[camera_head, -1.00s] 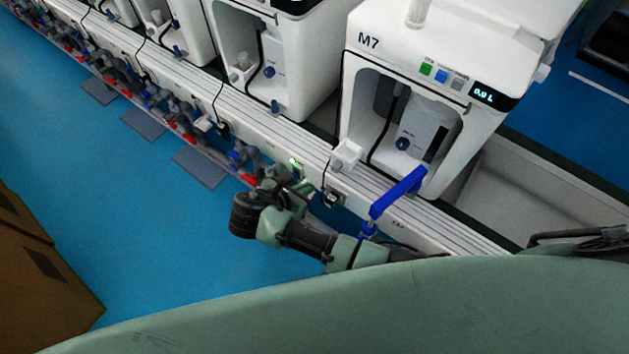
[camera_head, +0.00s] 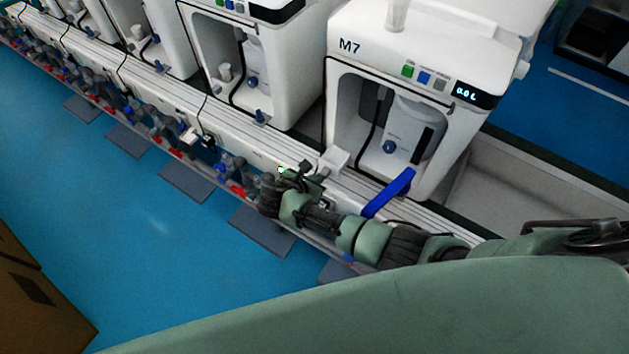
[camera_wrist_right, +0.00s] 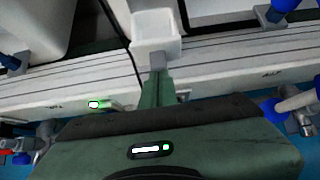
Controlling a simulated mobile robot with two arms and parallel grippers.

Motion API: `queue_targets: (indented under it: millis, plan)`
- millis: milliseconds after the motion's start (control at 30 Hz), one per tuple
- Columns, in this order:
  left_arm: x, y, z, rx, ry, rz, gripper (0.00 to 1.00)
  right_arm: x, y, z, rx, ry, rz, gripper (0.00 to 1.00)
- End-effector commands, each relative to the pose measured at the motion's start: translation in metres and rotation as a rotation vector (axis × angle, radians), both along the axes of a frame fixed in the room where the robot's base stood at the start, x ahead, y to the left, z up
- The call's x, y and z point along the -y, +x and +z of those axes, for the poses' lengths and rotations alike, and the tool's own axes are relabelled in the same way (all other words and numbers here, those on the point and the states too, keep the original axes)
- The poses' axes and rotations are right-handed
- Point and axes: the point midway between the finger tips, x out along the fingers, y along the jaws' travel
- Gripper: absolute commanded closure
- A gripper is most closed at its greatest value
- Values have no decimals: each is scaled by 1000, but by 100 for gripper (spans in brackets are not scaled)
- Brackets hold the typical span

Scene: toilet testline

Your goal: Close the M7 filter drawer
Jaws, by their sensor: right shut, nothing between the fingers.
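The M7 machine (camera_head: 420,75) stands on the white bench rail with its label on the front. A small white open-topped box, which looks like the filter drawer (camera_head: 333,160), sticks out at the machine's lower left front corner. In the right wrist view the drawer (camera_wrist_right: 155,36) is straight ahead, with a grey piece at its front. My right gripper (camera_head: 318,175) is shut and empty, its tips at or very close to that grey front piece; I cannot tell if they touch. The gripper's fingers (camera_wrist_right: 157,82) also show in the right wrist view. My left gripper is not in view.
A blue lever (camera_head: 390,193) rises beside my right forearm in front of M7. Several pipes and valves (camera_head: 235,175) run below the bench rail. Another machine (camera_head: 240,60) stands to the left. The blue floor (camera_head: 150,240) at the lower left is clear.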

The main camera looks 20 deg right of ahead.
Motion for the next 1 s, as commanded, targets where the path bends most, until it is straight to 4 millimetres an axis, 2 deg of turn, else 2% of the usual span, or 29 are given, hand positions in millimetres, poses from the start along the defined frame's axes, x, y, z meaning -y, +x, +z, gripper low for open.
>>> queue_targets:
  millis: [167,233,500,600,733,1000]
  plan:
    - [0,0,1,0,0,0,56,2,1,0,0,-1,-1,100]
    - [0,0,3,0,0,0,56,8,6,1,0,-3,-2,100]
    - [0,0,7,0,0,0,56,58,48,1,1,-5,-4,100]
    - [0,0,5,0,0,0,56,69,59,0,0,-3,-2,100]
    - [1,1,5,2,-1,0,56,77,65,0,0,-2,0,100]
    - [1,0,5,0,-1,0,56,79,66,1,2,-4,-1,100]
